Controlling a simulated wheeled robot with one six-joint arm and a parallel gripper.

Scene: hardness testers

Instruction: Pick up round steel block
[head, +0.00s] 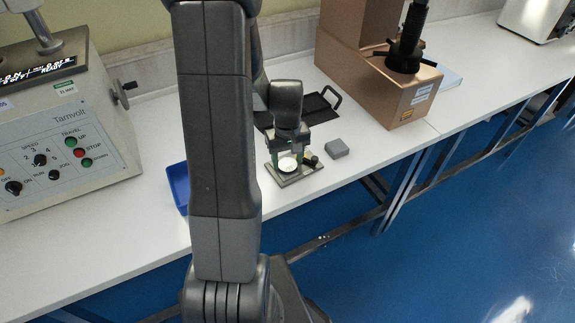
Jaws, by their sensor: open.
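The round steel block (287,164) shows as a small bright disc on a greenish-grey plate (290,180) near the bench's front edge. My gripper (287,156) points down over the disc, with its fingers apart on either side of it. The jaws are open. I cannot tell whether the fingers touch the block. The gripper body hides the far part of the plate.
A grey rectangular block (337,148) lies right of the plate, beside a small dark knob (313,160). A black tray (318,106) lies behind. A blue bin (178,187), a Tamvolt tester (75,150) and a copper-coloured machine (385,95) stand on the bench.

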